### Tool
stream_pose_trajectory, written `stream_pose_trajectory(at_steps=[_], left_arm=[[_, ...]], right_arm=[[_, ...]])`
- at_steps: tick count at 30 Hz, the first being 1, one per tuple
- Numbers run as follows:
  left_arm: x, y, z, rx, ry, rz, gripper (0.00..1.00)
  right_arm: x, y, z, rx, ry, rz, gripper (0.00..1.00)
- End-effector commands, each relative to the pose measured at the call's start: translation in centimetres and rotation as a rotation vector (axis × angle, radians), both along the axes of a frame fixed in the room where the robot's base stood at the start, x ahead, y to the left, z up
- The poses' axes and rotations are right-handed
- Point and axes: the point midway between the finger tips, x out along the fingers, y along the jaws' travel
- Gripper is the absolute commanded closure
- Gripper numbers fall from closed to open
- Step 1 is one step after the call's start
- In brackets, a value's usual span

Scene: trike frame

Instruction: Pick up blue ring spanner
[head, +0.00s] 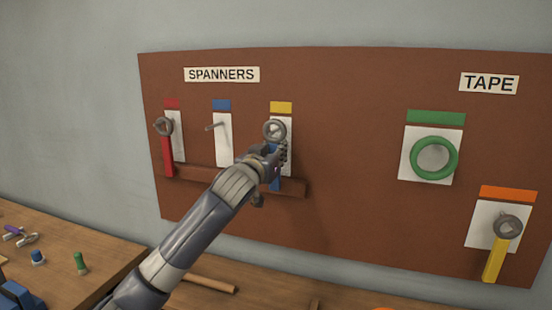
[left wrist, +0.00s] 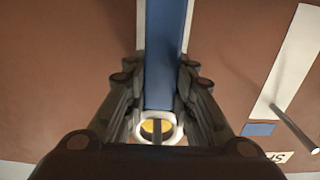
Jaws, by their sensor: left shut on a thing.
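The blue ring spanner has a grey ring (head: 274,130) and a blue handle (head: 276,181). It hangs upright at the yellow-marked place on the brown board. My left gripper (head: 272,156) is shut on its handle just below the ring and hides part of it. In the left wrist view the blue handle (left wrist: 165,50) lies between the two fingers of my left gripper (left wrist: 160,85). The ring (left wrist: 172,133) shows there with a grey peg across its opening and yellow behind. My right gripper is not in view.
A red spanner (head: 167,152) hangs at the red-marked place. The blue-marked place has a bare peg (head: 214,126). A wooden ledge (head: 215,180) runs below. Green tape (head: 434,157) and a yellow spanner (head: 497,257) hang right. A workbench (head: 110,252) with small items stands below left.

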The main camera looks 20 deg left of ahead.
Motion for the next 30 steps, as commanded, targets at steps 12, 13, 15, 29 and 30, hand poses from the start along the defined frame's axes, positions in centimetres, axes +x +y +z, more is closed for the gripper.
stream_pose_trajectory(at_steps=[12, 13, 15, 29, 30], left_arm=[[-7.2, 0.3, -0.2, 0.002, -0.006, -0.001, 1.0], [-7.9, 0.3, -0.2, 0.003, -0.006, -0.001, 1.0], [-9.4, 0.3, -0.2, 0.002, -0.006, -0.002, 1.0], [-16.4, 0.6, 0.0, 0.001, -0.004, 0.0, 1.0], [-16.6, 0.6, 0.0, 0.001, -0.003, 0.0, 1.0]], right_arm=[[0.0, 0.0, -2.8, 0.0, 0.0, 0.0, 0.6], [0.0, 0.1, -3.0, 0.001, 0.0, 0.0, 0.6], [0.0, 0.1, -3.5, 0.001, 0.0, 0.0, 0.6], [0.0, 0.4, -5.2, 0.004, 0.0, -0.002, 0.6], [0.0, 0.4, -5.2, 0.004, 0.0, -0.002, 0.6]])
